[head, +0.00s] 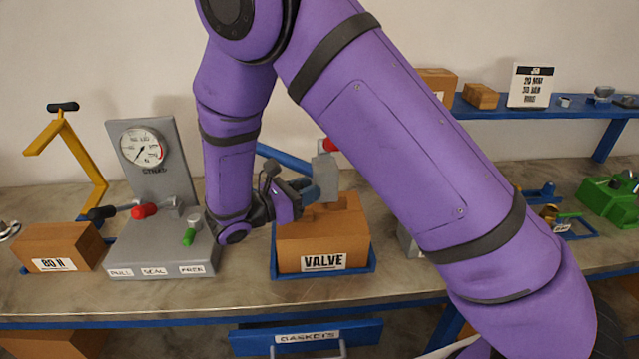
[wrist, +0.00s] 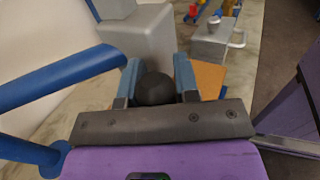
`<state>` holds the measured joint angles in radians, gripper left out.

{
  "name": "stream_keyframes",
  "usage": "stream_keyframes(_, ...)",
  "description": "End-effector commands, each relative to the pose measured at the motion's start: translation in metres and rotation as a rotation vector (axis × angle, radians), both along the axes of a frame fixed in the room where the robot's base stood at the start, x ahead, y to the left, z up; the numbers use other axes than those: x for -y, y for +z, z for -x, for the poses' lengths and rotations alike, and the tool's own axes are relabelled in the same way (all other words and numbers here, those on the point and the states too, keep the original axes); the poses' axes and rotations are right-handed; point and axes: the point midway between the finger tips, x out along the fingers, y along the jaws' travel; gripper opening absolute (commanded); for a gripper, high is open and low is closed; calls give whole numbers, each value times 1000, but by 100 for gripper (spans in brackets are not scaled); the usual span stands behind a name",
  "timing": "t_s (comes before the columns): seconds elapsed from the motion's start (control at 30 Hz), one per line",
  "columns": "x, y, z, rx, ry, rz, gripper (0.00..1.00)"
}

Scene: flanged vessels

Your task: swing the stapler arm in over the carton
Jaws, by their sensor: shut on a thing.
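The carton (head: 300,240), brown and labelled VALVE, sits in a blue tray (head: 325,274) on the bench. The stapler arm (head: 285,158) is a blue bar with a grey head (head: 325,172); both also show in the wrist view, the bar (wrist: 65,77) at left and the head (wrist: 140,42) at top. My gripper (head: 308,192) is shut on a black ball knob (wrist: 155,88) beside the grey head. The head appears above the carton's back part; its exact overlap is unclear. A corner of the carton (wrist: 208,78) shows beyond my right finger.
Left of the carton stands a grey gauge stand (head: 165,245) with red and green handles. A box labelled 80 N (head: 60,247) and a yellow bent arm (head: 85,165) are farther left. Green equipment (head: 605,197) is far right. A gaskets drawer (head: 305,337) is below.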

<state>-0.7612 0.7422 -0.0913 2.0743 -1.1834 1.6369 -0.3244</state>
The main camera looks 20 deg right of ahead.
Motion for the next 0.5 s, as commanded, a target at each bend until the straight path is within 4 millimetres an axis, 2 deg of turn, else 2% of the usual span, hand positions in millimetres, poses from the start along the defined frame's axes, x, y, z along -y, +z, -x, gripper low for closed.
stream_keyframes(0.2, -17, -1, 10, -4, -4, 4, 0)
stream_keyframes(0.5, -24, -2, 14, -7, 1, 3, 0)
